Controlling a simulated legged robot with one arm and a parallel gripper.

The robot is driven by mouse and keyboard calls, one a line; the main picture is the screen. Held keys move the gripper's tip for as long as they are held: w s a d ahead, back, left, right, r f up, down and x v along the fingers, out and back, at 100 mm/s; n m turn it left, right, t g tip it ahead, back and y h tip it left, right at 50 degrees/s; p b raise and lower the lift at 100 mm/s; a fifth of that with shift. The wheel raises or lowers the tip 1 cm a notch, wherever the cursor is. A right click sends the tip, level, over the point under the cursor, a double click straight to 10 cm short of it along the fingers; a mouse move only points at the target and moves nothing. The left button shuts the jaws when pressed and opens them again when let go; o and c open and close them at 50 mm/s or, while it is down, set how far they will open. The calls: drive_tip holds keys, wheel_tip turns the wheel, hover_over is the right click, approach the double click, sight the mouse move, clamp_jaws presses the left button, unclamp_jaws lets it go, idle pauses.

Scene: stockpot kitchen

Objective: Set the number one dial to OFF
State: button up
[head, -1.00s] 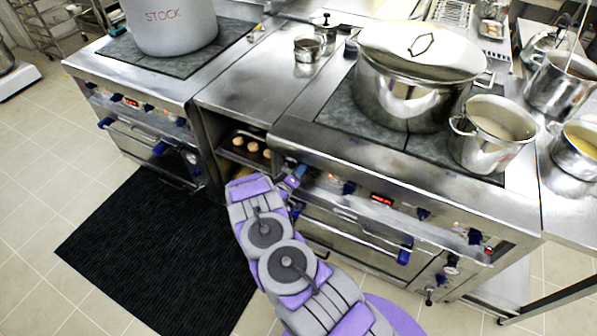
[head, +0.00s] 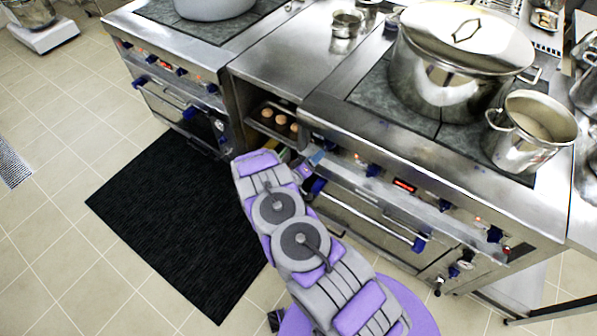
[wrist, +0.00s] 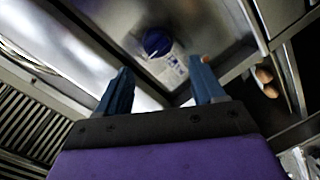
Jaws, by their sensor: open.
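A round blue dial (wrist: 157,42) shows in the wrist view on a steel panel, with a small white printed label (wrist: 172,70) beside it. The label's text and the dial's setting are too small to read. My gripper (wrist: 160,66) has its two blue fingers spread apart, with nothing between them. The dial lies beyond the fingertips, between them in the picture, apparently not touched. In the head view my gripper is at the left end of the right stove's front panel, and my arm partly hides that area. Other blue dials (head: 374,170) sit along the panel to the right.
A large lidded pot (head: 450,85) and a smaller open pot (head: 530,135) stand on the right stove. A blue-ended oven handle (head: 418,244) juts out below the panel. A shelf with round brown items (head: 273,117) is left of my gripper. A black mat (head: 180,220) covers clear floor.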

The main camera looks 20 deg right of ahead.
drive_tip(key=p+v, duration=0.1)
drive_tip(key=v, duration=0.9)
drive_tip(key=shift+a, duration=0.15)
